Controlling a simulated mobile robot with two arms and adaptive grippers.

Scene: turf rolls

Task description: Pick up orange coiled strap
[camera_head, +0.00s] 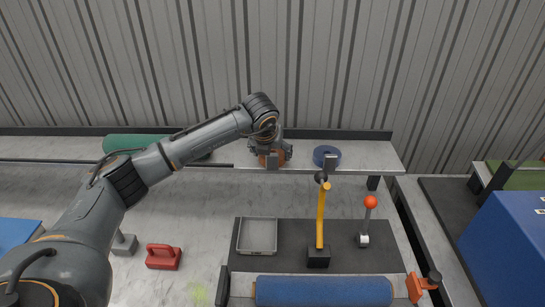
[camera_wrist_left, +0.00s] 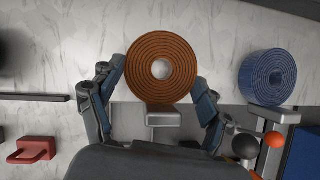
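The orange coiled strap (camera_wrist_left: 146,76) stands out in the left wrist view as a flat spiral with a pale round centre. In the head view the orange coiled strap (camera_head: 265,160) sits at the shelf, mostly hidden by my left gripper (camera_head: 271,158). My left gripper (camera_wrist_left: 160,82) is open, with one finger on each side of the coil. The fingertips are close to its edges; I cannot tell whether they touch. My right gripper is in neither view.
A blue coil (camera_head: 326,155) lies on the shelf (camera_head: 375,158) right of the orange one; the blue coil also shows in the left wrist view (camera_wrist_left: 267,77). A yellow-handled lever (camera_head: 321,215) and red-knobbed lever (camera_head: 367,215) stand in front. A green roll (camera_head: 135,143) lies left.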

